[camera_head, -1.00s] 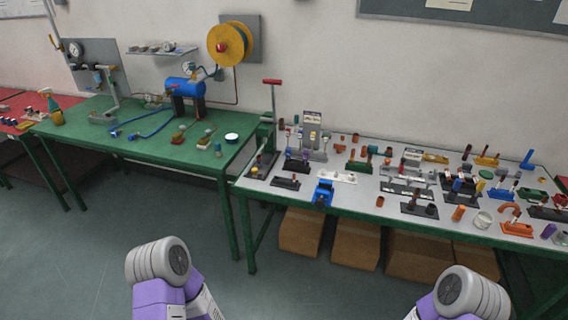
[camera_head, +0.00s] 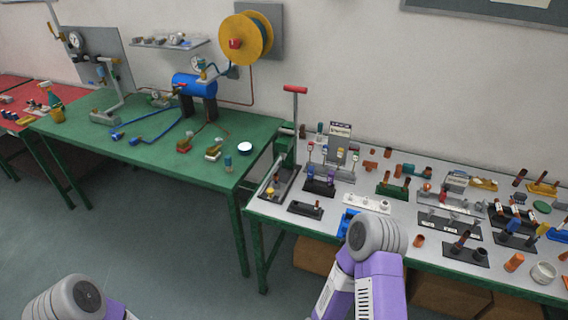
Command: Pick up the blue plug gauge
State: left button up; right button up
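I cannot tell for sure which small part is the blue plug gauge. A small upright blue-topped piece (camera_head: 228,163) stands near the front right corner of the green table. A black rack (camera_head: 320,187) on the grey table holds small upright parts with coloured handles, some blue or purple. A blue block-like fixture (camera_head: 346,223) at the grey table's front edge is partly hidden by my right arm. Neither gripper shows; only purple-and-grey links of my arms are in view, at the bottom left and at the lower middle right.
The green table (camera_head: 130,160) at left carries a blue tank (camera_head: 194,85) and blue hoses. A red-handled lever press (camera_head: 291,140) stands at the grey table's left end. The grey table (camera_head: 275,212) is crowded with small parts. Cardboard boxes (camera_head: 312,258) sit beneath it.

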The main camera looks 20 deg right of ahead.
aim_at(311, 169)
jog(key=z, duration=0.3)
jog(key=i, duration=0.85)
jog(key=z, duration=0.7)
